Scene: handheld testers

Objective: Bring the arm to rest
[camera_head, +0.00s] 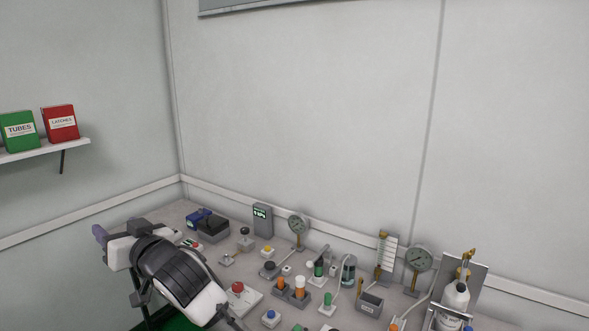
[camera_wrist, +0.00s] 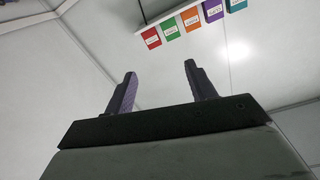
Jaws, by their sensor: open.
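My gripper (camera_wrist: 161,72) is open in the wrist view, with two dark purplish fingers apart and nothing between them. Behind the fingers are bare wall and a shelf with coloured boxes. In the head view my gripper's purple fingertip (camera_head: 99,235) shows at the lower left, pointing left toward the wall. My arm is folded over the left part of the bench, and its lower part is cut off by the picture's bottom edge.
The bench holds several testers: a grey display box (camera_head: 263,220), a round gauge (camera_head: 298,226), a second gauge (camera_head: 419,260), a white bottle (camera_head: 455,299) and a red button box (camera_head: 238,292). A wall shelf (camera_head: 45,149) carries a green box (camera_head: 19,130) and a red box (camera_head: 60,122).

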